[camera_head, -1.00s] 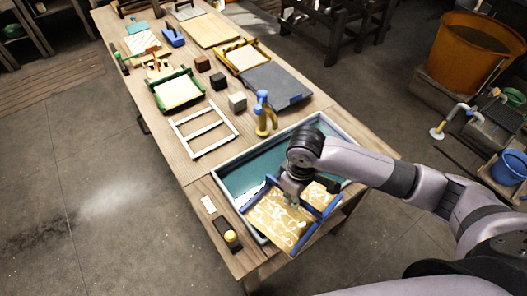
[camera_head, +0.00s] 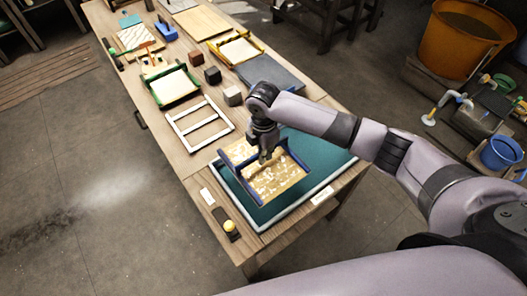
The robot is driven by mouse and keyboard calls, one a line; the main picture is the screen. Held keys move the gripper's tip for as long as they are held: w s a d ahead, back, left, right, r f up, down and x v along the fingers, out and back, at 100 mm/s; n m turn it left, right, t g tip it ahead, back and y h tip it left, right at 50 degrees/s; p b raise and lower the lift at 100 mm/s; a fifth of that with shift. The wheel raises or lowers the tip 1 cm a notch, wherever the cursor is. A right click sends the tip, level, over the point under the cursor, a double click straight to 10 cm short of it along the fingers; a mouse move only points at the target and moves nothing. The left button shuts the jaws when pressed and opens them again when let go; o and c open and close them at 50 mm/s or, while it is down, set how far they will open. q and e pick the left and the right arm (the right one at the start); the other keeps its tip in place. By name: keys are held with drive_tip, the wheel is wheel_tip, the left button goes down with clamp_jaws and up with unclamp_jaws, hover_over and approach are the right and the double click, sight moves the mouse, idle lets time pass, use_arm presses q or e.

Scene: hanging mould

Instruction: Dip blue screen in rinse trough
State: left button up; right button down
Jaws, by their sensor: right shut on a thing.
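The blue screen (camera_head: 282,182) has a blue frame and a tan mesh face with pale streaks. My right gripper (camera_head: 267,156) is shut on the blue screen at a bar across its middle. The rinse trough (camera_head: 284,214) is a pale-rimmed basin with teal water at the table's near end. The screen is over the trough's left and middle part, inside its rim in the picture. Whether it touches the water I cannot tell. My left gripper is not in view.
A white frame (camera_head: 200,124), dark and pale blocks (camera_head: 233,95), a green-framed screen (camera_head: 176,87) and a grey slab (camera_head: 270,72) lie beyond the trough. A dark tray with a yellow knob (camera_head: 229,225) lies left of it. An orange tub (camera_head: 462,42) stands on the right.

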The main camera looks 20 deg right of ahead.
sight(264, 168)
wheel_tip(264, 168, down, 8)
drive_tip(key=b, duration=0.6)
drive_tip(key=shift+f, duration=0.25)
drive_tip(key=shift+f+b, duration=1.8)
drive_tip(key=shift+f, duration=1.3)
drive_tip(key=shift+d, duration=0.1)
drive_tip(key=shift+w+d, duration=0.3)
drive_tip(key=shift+d, duration=0.4)
drive_tip(key=shift+w+d, duration=0.25)
drive_tip(key=shift+d, duration=0.4)
drive_tip(key=shift+a, duration=0.1)
